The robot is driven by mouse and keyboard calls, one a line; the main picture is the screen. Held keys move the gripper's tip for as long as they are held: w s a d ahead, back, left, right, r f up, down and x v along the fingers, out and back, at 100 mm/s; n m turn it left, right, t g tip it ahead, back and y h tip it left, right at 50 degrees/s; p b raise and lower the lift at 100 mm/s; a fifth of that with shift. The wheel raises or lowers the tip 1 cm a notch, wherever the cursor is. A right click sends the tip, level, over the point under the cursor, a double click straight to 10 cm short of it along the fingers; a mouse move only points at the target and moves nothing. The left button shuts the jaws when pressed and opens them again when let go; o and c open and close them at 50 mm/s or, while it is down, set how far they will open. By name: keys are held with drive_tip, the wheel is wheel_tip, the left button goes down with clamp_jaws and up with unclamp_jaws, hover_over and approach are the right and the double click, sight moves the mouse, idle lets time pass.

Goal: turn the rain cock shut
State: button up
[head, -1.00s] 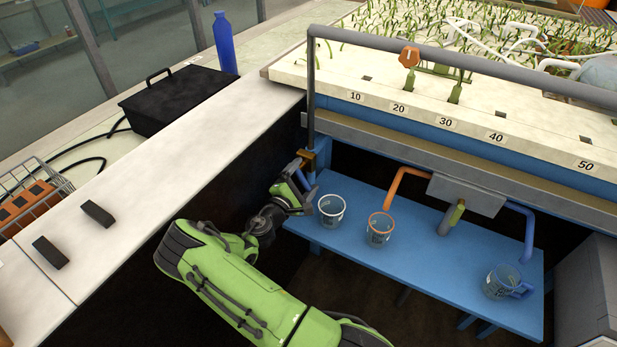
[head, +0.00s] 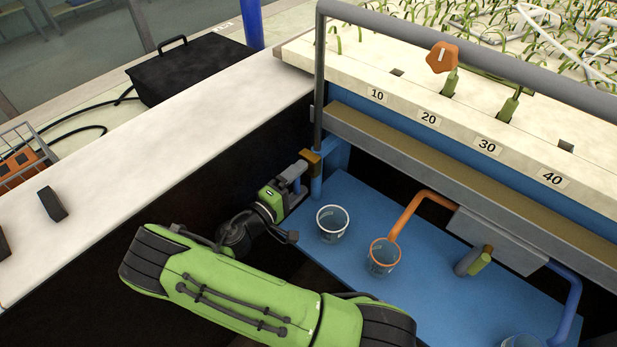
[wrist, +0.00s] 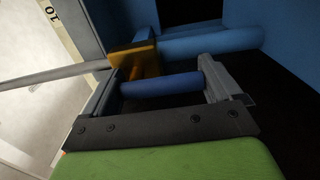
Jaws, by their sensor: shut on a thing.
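The rain cock is a brass-coloured block (head: 311,160) at the foot of the grey upright pipe, by the left end of the flume. In the wrist view the brass block (wrist: 140,58) sits just beyond the fingers. A blue bar handle (wrist: 162,86) lies across the gap between my fingers, in front of the block. My gripper (head: 298,176) reaches the cock from the left and is shut on this blue handle. It also shows in the wrist view (wrist: 160,88). In the head view the handle is mostly hidden by the fingers.
A clear cup (head: 332,223) and an orange-rimmed cup (head: 383,257) stand on the blue shelf (head: 420,300), right of my gripper. The pale counter (head: 150,180) edges the space on the left. The grey pipe (head: 320,90) rises close to my gripper.

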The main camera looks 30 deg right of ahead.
idle(0.4)
drive_tip(key=o, duration=1.2)
drive_tip(key=p+v, duration=0.3)
drive_tip(key=v, duration=1.2)
drive_tip(key=shift+s+a, duration=0.1)
drive_tip(key=shift+a, duration=0.3)
